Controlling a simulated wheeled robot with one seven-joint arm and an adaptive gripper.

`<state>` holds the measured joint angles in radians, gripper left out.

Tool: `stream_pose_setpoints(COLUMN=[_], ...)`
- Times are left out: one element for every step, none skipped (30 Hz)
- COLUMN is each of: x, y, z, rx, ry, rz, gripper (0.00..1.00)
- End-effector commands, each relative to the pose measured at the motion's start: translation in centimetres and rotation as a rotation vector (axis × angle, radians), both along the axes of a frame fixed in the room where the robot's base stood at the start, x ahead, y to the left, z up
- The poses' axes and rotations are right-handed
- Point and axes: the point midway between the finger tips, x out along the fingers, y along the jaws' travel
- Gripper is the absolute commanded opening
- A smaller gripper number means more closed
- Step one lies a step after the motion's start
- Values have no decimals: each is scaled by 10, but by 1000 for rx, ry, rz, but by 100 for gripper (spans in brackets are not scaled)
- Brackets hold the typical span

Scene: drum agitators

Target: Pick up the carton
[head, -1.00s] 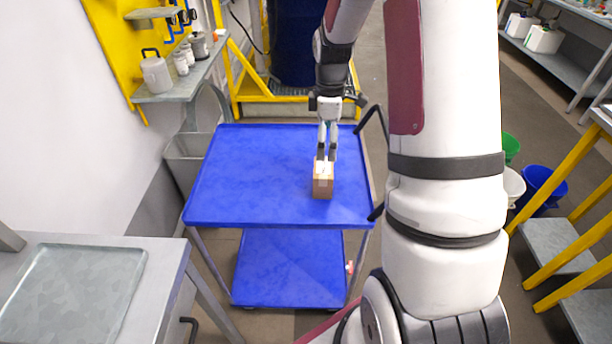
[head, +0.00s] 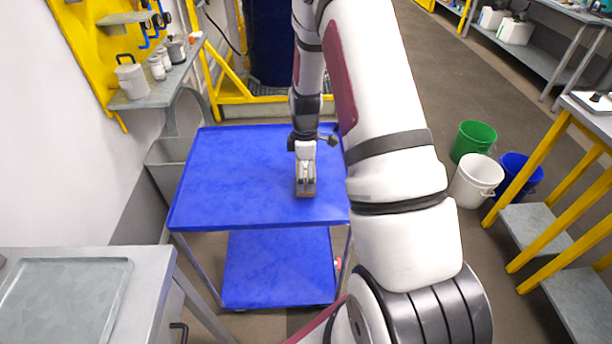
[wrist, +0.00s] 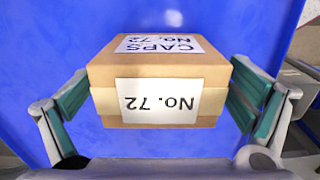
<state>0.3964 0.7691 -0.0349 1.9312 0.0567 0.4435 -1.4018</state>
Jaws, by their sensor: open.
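The carton (wrist: 160,80) is a small tan box with white labels reading "CAPS No. 72", upside down in the wrist view. It sits on the blue top of the cart (head: 235,175), near its right side. In the head view the carton (head: 305,193) is mostly hidden behind my gripper. My gripper (head: 305,182) is directly over it. In the wrist view my gripper (wrist: 160,112) is open, with one teal-padded finger on each side of the carton.
The rest of the cart top is clear. A grey table with a tray (head: 65,300) is at lower left. A wall shelf (head: 160,88) holds several containers. Green (head: 473,140), white (head: 475,182) and blue (head: 518,175) buckets stand on the floor at right, beside yellow-framed steps (head: 535,225).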

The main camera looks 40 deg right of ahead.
Motion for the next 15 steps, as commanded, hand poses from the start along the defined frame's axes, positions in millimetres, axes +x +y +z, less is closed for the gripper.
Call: stream_pose_setpoints(x=[-1, 0, 0, 0, 0, 0, 0, 0, 0, 0, 0, 0, 0, 0, 0], y=[0, 0, 0, 0, 0, 0, -1, -1, -1, -1, -1, -1, -1, -1, -1], z=[-7, -10, -14, -16, -18, -20, -20, -21, -21, -21, -20, -20, -20, -20, -20], rx=[0, 0, 1, 0, 0, -1, -1, -1, -1, -1, -1, -1, -1, -1, -1], ry=[1, 1, 1, 0, 0, -1, -1, -2, -2, -2, -2, -2, -2, -2, -2], rz=[0, 0, 0, 0, -1, -1, -1, -1, -1, -1, -1, -1, -1, -1, -1], gripper=[98, 98, 98, 98, 98, 98, 98, 98, 98, 98, 98, 98, 98, 92, 82])
